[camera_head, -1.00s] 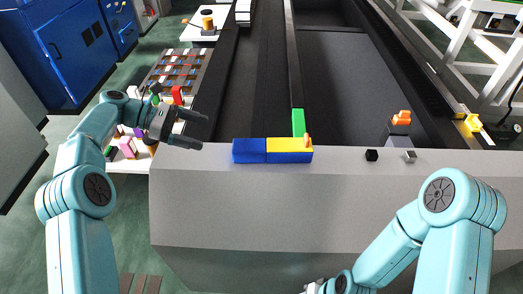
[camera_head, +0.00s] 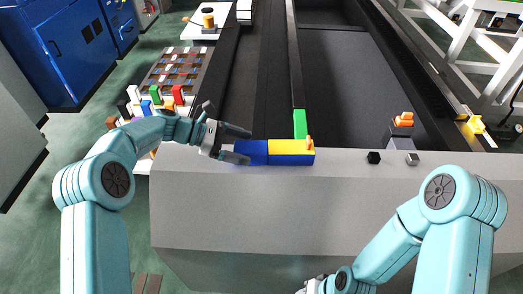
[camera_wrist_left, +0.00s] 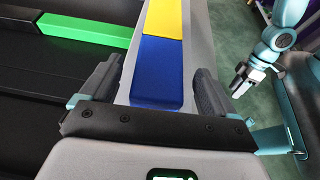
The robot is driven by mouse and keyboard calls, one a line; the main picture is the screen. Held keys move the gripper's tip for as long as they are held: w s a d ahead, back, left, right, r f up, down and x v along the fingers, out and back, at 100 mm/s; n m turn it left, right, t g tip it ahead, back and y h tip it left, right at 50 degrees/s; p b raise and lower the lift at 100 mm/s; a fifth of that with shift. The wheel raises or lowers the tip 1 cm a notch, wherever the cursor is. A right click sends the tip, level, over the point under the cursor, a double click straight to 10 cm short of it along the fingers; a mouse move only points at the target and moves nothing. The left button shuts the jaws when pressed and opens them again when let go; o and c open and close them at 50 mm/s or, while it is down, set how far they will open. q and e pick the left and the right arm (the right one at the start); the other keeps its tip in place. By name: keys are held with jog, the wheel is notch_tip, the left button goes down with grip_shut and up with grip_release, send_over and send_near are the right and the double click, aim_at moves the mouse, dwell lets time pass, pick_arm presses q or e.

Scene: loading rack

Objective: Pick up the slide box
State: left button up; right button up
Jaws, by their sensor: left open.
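The slide box, a long block with a blue left part and a yellow right part (camera_head: 290,153), lies on the grey front ledge. My left gripper (camera_head: 246,146) is open at its blue left end. In the left wrist view the blue end (camera_wrist_left: 158,75) lies between the two spread fingers, with a gap visible on the right side; contact on the left cannot be told. A small orange piece (camera_head: 310,142) stands at the yellow end. My right gripper (camera_head: 312,287) is low at the bottom edge, mostly cut off; its jaws are too small to read.
A shelf with several coloured pieces (camera_head: 172,75) is at the left. The ledge's front is clear.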

aim_at(248, 146)
pick_arm(q)
jog(key=x, duration=0.4)
jog(key=shift+r+p, duration=0.1)
jog(key=shift+p, duration=0.3)
jog(key=shift+a, duration=0.2)
jog(key=shift+c, duration=0.3)
jog(key=c, duration=0.5)
jog(key=shift+d, duration=0.1)
jog(key=c, duration=0.8)
jog(key=shift+o, duration=0.2)
jog(key=shift+w+r, duration=0.1)
jog(key=shift+r, duration=0.15)
notch_tip(248, 146, up, 9)
jog(key=shift+r+b, duration=0.2)
jog(key=shift+b, duration=0.5)
jog(key=shift+r, duration=0.1)
